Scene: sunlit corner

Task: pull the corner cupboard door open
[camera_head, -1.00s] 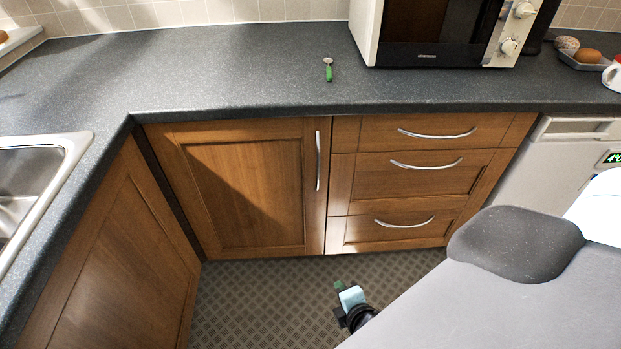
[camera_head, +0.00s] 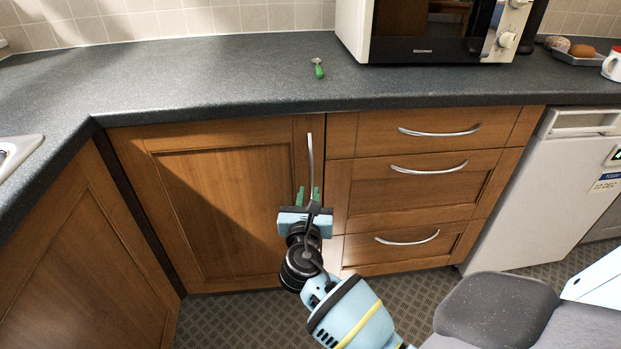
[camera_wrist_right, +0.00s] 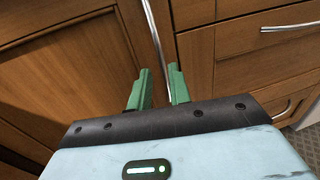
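The corner cupboard door (camera_head: 235,205) is wooden and looks shut, flush with the drawer fronts beside it. Its upright silver bar handle (camera_head: 310,152) is near its right edge. My right gripper (camera_head: 308,191) is at the handle's lower end, with its green fingers apart and pointing up at the door. In the right wrist view the handle (camera_wrist_right: 153,30) runs down toward the gap between the open fingers (camera_wrist_right: 160,76). I see no clear contact between fingers and bar; the handle's lower end is partly hidden. My left gripper is not in view.
Drawers with curved handles (camera_head: 428,168) adjoin the door on the right. Another wooden cupboard front (camera_head: 85,250) meets the corner on the left. The grey worktop (camera_head: 220,75) overhangs above, holding a green-handled tool (camera_head: 319,70) and a microwave (camera_head: 420,50). Patterned floor (camera_head: 235,320) lies below.

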